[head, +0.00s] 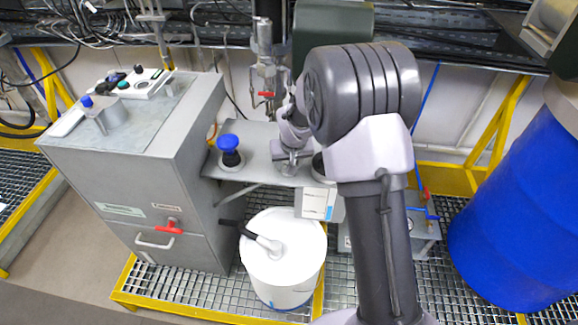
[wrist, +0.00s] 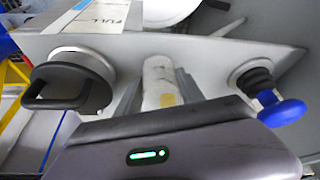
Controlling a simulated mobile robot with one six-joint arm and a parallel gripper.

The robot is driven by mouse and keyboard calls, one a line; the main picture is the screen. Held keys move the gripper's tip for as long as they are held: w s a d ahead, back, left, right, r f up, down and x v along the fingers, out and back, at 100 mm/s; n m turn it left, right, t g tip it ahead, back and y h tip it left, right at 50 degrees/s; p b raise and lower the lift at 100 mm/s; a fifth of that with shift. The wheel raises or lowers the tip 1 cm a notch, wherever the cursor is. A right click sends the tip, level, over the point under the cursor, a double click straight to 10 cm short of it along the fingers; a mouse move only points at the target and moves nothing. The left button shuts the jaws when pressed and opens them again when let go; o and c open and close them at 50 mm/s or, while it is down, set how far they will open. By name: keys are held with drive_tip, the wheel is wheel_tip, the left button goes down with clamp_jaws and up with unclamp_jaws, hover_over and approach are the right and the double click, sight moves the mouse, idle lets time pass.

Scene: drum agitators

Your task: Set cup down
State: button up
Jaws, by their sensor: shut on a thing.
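My gripper (wrist: 160,90) is over the grey shelf of the machine. Its two fingers stand on either side of a pale, worn cylinder with a yellowish patch, seemingly the cup (wrist: 158,80), and are shut on it. My gripper body hides the cylinder's near end. I cannot tell whether its far end touches the shelf. In the head view my gripper (head: 290,160) is by the middle of the shelf, and my arm covers part of the scene there.
A blue knob (head: 229,142) stands on the shelf (head: 258,140), and also shows in the wrist view (wrist: 283,112). A black-handled fitting (wrist: 70,85) is on the other side. Below stands a white drum (head: 283,262); a blue drum (head: 515,210) is at right, a grey cabinet (head: 150,180) at left.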

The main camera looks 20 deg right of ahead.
drive_tip(key=shift+f, duration=0.15)
drive_tip(key=shift+f, duration=0.25)
drive_tip(key=o, duration=1.3)
drive_tip(key=shift+r, duration=0.1)
